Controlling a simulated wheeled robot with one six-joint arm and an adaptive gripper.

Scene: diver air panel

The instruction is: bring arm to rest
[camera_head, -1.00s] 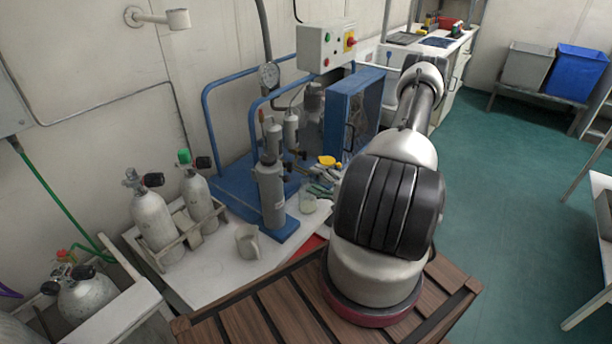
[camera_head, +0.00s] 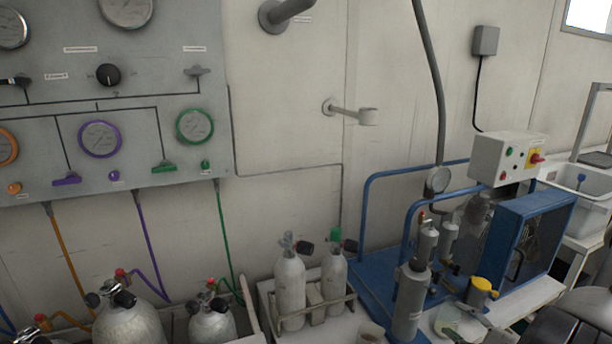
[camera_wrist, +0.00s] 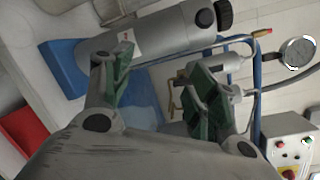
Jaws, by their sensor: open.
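My gripper (camera_wrist: 157,90) is open and empty in the wrist view, its green-padded fingers spread apart. Beyond the fingers lie a grey filter cylinder (camera_wrist: 165,45) and part of the blue compressor frame (camera_wrist: 65,70); I see no contact with them. In the head view, a dark part of my arm (camera_head: 560,328) shows at the lower right corner. Most of the arm is outside that view. The same upright grey cylinder (camera_head: 410,300) stands on the blue base there.
A grey gauge panel (camera_head: 110,100) fills the upper left. Two gas cylinders stand in a rack (camera_head: 311,312), with larger ones left. A control box (camera_head: 505,160) and a yellow-topped item (camera_head: 480,285) are near the blue fan housing (camera_head: 535,235). A pipe bracket (camera_head: 350,112) sticks out from the wall.

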